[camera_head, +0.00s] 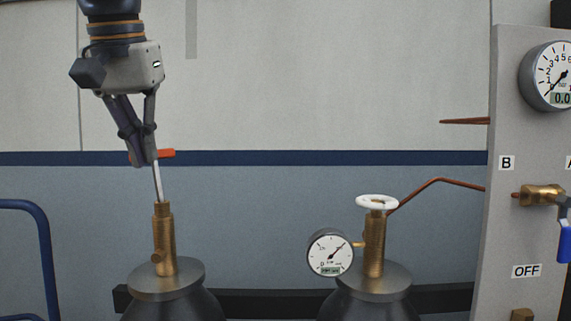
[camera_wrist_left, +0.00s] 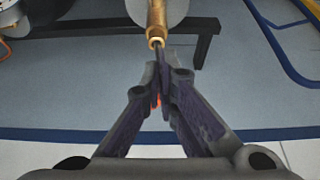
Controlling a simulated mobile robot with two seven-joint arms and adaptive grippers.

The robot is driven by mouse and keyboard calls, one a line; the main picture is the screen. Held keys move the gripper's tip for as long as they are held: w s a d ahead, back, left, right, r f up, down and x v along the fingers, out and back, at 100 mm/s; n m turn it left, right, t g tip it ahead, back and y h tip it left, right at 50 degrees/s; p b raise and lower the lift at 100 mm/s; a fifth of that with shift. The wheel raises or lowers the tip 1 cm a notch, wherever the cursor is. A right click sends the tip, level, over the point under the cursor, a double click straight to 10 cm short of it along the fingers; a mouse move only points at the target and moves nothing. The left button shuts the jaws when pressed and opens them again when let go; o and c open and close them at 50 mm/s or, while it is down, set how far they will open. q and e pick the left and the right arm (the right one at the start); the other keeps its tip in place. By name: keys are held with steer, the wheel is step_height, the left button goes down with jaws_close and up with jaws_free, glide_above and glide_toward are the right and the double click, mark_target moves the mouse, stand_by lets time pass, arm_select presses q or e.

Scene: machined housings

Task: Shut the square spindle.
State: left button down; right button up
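My left gripper (camera_head: 148,158) is shut on the orange crossbar handle (camera_head: 167,153) of a key with a thin silver shank (camera_head: 157,181). The shank points down, slightly tilted, and its lower end meets the top of the left brass valve (camera_head: 163,237). The square spindle itself is hidden at that joint, and I cannot tell how fully the key sits on it. In the left wrist view the shut fingers (camera_wrist_left: 162,68) point at the brass valve (camera_wrist_left: 156,22), with a bit of orange between them. My right gripper is not in view.
The left valve stands on a dark cylinder (camera_head: 166,280). To the right, another valve carries a white handwheel (camera_head: 377,202) and a gauge (camera_head: 331,252). A grey panel (camera_head: 508,110) with a gauge and blue-handled valve stands far right. A blue rail (camera_head: 44,245) is at left.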

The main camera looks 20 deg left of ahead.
arm_select(q)
steer(key=shift+a, duration=0.65)
steer(key=shift+w+a, duration=0.25)
steer(key=shift+a, duration=0.2)
stand_by(0.7)
steer(key=shift+s+d, duration=0.25)
steer(key=shift+d, duration=0.2)
stand_by(0.3)
